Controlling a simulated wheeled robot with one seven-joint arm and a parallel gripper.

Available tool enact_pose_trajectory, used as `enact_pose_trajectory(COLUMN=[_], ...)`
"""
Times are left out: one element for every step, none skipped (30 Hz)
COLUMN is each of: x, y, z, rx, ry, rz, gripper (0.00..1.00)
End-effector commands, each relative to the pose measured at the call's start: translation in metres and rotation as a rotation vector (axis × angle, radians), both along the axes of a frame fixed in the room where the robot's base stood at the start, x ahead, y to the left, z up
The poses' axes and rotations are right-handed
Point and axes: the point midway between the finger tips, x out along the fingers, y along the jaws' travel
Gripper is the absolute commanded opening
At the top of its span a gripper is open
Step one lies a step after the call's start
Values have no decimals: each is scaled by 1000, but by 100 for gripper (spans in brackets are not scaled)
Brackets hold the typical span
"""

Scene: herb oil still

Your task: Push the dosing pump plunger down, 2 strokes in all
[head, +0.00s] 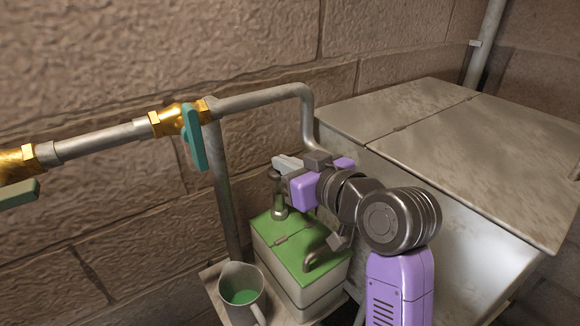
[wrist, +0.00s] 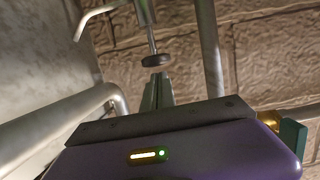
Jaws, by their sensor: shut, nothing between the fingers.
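The dosing pump stands on a green-topped box (head: 292,236). Its metal body (head: 279,203) is upright, with a dark round plunger knob (head: 273,174) at the top. In the wrist view, the knob (wrist: 156,60) sits on a thin bare rod (wrist: 151,38), between the pump body (wrist: 145,12) and my fingertips. My gripper (head: 283,162) is shut and empty, reaching in from the right at the knob. In the wrist view, the fingers (wrist: 157,88) point at the knob and overlap its edge; I cannot tell whether they touch it.
A mug (head: 242,290) with green liquid stands in front of the box. A grey pipe (head: 262,97) with a brass valve and teal lever (head: 193,137) runs along the brick wall, with a vertical pipe behind the pump. A large metal tank (head: 450,150) stands close on the right.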

Motion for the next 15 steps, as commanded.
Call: enact_pose_trajectory(x=[-11, -17, -24, -30, -35, -42, -46, -51, -57, -61, -64, -68, -71, -73, -75], y=[-10, -14, -19, -22, -25, -30, -34, -36, -40, -42, -44, -47, -49, -50, -52], z=[0, 2, 4, 6, 8, 10, 12, 14, 16, 17, 18, 20, 20, 21, 22], rx=[-1, 0, 0, 1, 0, 0, 2, 2, 2, 1, 1, 2, 1, 2, 2], ry=[-3, -5, -5, -5, -6, -6, -6, -6, -6, -6, -5, -6, -5, -4, -4], rz=[-5, -6, -6, -5, -3, -4, -5, -4, -3, -2, -4, -4, -3, -2, -2], gripper=[0, 0, 0, 0, 0, 0, 0, 0, 0, 0, 0, 0, 0, 0, 0])
